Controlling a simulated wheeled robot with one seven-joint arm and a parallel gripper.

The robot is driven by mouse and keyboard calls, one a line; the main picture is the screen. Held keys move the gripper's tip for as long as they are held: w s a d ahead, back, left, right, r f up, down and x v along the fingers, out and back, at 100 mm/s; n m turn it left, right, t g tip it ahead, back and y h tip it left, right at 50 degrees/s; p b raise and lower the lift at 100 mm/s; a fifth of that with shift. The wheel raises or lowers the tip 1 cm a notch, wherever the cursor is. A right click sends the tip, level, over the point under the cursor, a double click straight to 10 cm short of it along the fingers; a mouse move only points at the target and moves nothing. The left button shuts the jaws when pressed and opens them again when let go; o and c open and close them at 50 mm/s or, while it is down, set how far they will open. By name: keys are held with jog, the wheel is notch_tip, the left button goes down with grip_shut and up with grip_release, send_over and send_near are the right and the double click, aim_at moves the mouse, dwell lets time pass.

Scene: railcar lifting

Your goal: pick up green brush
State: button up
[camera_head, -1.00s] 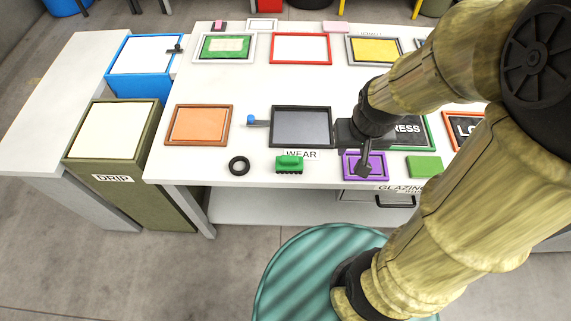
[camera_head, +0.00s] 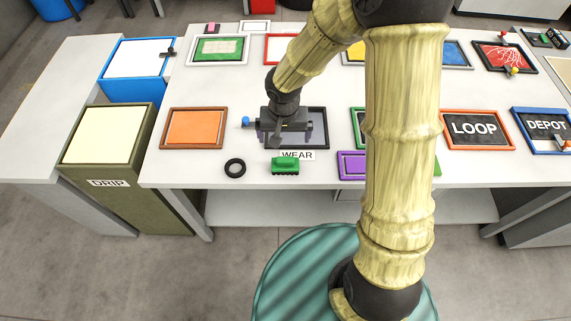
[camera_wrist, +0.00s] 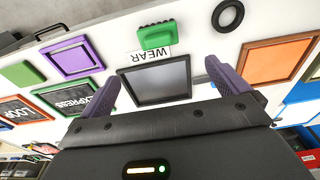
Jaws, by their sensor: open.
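The green brush (camera_head: 285,165) lies near the table's front edge, just in front of the WEAR label. It also shows in the wrist view (camera_wrist: 155,36), top centre, beyond the fingertips. My gripper (camera_head: 276,142) is above the dark grey tray, a little behind the brush and apart from it. In the wrist view my gripper's two purple fingers (camera_wrist: 172,82) are spread wide with nothing between them. The brush's underside is hidden.
A black ring (camera_head: 235,168) lies just left of the brush. The dark grey tray (camera_head: 318,130) is behind it and a purple tray (camera_head: 351,166) to its right. An orange tray (camera_head: 193,128) is further left. The olive DRIP bin (camera_head: 108,150) stands left of the table.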

jog(key=b, duration=0.1)
send_near(285, 159)
jog(key=f, duration=0.6)
jog(key=shift+w+f, duration=0.2)
jog(key=shift+w, duration=0.15)
jog(key=shift+f, duration=0.45)
jog(key=f, duration=0.3)
jog(key=w+f, duration=0.1)
jog(key=f, duration=0.1)
jog(key=shift+f, duration=0.15)
jog(key=shift+s, duration=0.15)
